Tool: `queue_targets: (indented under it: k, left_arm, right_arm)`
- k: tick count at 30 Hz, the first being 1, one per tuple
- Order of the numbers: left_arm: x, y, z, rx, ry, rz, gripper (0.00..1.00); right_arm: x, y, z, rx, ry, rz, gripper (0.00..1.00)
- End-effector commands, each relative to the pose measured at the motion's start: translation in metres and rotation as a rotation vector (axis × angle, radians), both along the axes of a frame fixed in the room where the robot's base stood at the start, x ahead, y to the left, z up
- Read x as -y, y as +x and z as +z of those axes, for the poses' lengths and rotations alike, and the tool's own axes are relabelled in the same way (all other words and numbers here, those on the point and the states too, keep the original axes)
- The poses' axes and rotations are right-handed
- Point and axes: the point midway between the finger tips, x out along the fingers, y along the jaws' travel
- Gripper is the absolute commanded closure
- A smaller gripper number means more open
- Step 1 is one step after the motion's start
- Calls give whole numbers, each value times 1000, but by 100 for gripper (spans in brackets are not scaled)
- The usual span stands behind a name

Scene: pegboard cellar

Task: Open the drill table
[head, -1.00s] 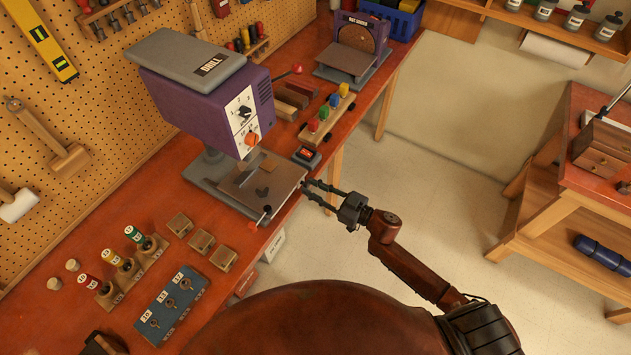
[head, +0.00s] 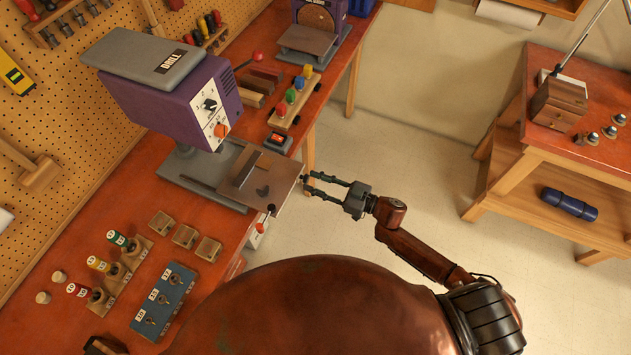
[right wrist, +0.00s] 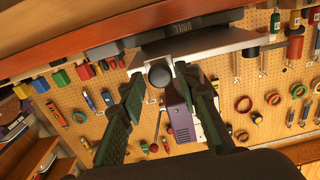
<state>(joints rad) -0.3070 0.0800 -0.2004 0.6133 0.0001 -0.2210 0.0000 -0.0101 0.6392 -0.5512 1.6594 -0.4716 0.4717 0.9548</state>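The purple drill press (head: 165,100), marked DRILL, stands on the orange bench. Its grey drill table (head: 277,180) sticks out past the bench's front edge, over the floor side. In the right wrist view the table's underside or edge (right wrist: 215,42) crosses the top, with a round dark knob (right wrist: 160,73) below it. My right gripper (head: 306,182) reaches the table's outer edge from the right.
A second wooden bench (head: 575,140) is at right. Open floor (head: 400,150) lies between.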

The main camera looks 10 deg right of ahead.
Motion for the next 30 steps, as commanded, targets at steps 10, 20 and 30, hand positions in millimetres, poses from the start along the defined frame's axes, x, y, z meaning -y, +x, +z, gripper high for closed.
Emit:
queue_targets:
  k: [10,20,30]
  left_arm:
    - [0,13,1,17,0,-2,60]
    - [0,11,1,15,-1,-2,60]
    - [1,11,1,14,-1,-2,60]
  right_arm:
    - [13,-10,0,-1,-1,-1,70]
    - [66,-53,-1,-2,-1,-1,70]
    - [94,-75,0,1,1,0,70]
